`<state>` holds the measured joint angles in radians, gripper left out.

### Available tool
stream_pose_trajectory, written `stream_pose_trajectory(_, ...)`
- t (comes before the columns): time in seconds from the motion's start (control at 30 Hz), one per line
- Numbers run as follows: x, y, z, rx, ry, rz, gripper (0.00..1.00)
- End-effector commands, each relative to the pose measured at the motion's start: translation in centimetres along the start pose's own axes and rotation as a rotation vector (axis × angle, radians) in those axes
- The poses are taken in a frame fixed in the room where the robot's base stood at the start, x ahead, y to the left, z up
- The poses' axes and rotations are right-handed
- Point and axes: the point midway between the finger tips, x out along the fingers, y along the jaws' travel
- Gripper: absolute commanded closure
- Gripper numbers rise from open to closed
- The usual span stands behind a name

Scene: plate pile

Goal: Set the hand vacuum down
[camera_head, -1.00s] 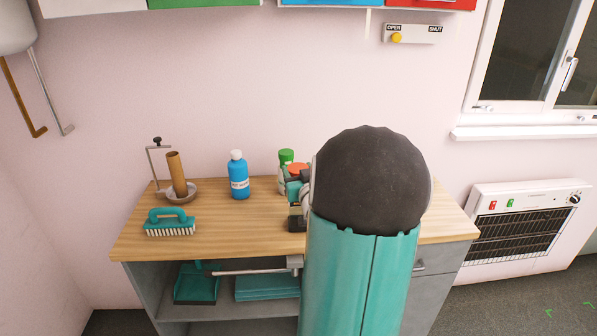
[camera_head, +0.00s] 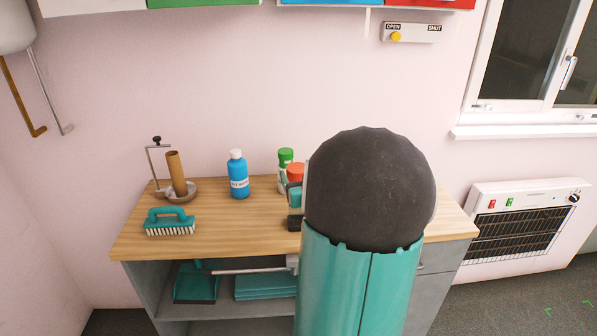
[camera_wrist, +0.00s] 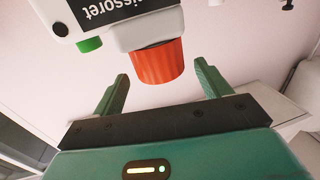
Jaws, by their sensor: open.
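I cannot make out a hand vacuum in either view; my arm hides part of the worktop (camera_head: 215,235). My gripper (camera_wrist: 163,78) is open in the wrist view, with nothing held between its fingers. In the head view the orange-red cap (camera_head: 296,170) stands at the back of the worktop, beside my arm. My gripper there is mostly hidden behind my arm.
A blue bottle (camera_head: 239,178), a brush (camera_head: 168,222) and a holder with a brown tube (camera_head: 176,175) stand further left. A teal dustpan (camera_head: 195,284) is on the shelf below. The front middle worktop is clear.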

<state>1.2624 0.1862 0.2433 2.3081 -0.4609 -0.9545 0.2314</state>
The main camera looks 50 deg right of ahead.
Motion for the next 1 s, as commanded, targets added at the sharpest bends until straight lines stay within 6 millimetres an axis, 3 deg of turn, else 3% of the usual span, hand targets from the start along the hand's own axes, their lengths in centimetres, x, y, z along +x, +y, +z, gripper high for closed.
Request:
stream_pose_trajectory(0.2, -5.0, 0.0, -0.1, -0.003, 0.0, 0.001, 0.24)
stream_pose_trajectory(0.4, -8.1, 0.0, 0.0, -0.002, 0.0, 0.0, 0.24)
stream_pose_trajectory(0.87, -9.0, -0.1, 0.0, -0.002, -0.003, -0.002, 0.24)
stream_pose_trajectory(1.0, -8.4, -1.8, -0.3, -0.032, -0.04, -0.012, 0.24)
